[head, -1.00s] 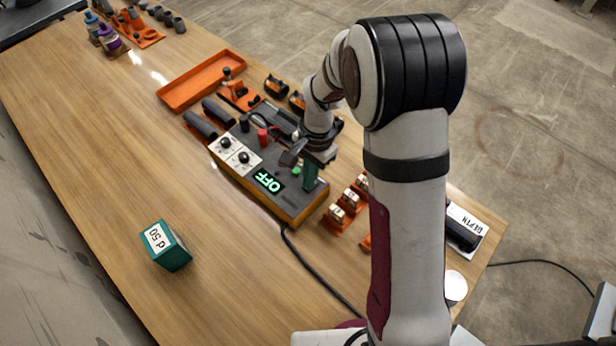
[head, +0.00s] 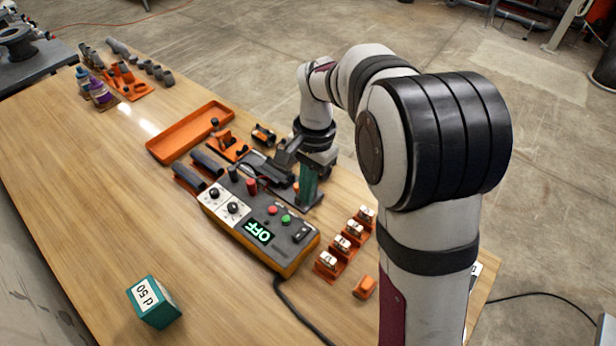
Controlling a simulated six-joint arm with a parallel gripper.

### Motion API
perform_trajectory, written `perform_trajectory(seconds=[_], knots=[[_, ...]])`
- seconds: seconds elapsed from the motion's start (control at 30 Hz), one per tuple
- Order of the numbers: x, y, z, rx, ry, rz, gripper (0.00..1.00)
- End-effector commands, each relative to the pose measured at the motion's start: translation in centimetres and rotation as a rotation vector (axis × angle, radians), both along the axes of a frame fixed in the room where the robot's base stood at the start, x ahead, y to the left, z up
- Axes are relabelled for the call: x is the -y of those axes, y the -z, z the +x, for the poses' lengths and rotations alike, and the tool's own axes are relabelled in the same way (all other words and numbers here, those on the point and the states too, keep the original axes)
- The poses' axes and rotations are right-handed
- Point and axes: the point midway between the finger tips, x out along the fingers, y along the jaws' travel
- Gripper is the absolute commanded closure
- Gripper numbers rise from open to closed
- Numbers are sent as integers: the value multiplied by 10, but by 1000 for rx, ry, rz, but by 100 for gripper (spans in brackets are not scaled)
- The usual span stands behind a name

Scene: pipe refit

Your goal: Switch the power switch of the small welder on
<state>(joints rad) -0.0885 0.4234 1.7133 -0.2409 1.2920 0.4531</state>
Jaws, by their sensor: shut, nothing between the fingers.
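The small welder (head: 285,262) is a grey-topped box with a yellow-orange lower body near the middle of the bench. Its lit green display (head: 258,232) reads OFF. A small dark part at the right end of its panel, apparently the power switch (head: 300,235), is in clear view; its position is too small to tell. Red (head: 272,210) and green (head: 286,219) buttons sit beside it. My gripper (head: 304,200) is shut and empty, pointing down with a teal part showing, at the far side of the welder's right end. I cannot tell whether it touches anything.
A teal box marked d 50 (head: 153,303) stands front left. An orange tray (head: 168,146) and dark pipes lie left of and behind the welder. Orange holders with small white-topped parts (head: 341,246) stand to its right. A black cable runs from its front.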

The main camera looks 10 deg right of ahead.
Motion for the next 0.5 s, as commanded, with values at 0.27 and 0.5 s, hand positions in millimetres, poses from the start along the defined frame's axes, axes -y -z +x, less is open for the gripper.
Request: perform_trajectory(seconds=[0.27, 0.5], knots=[[3, -35, 4, 1, 0, 1, 100], [4, -38, 3, -1, 0, -1, 100]])
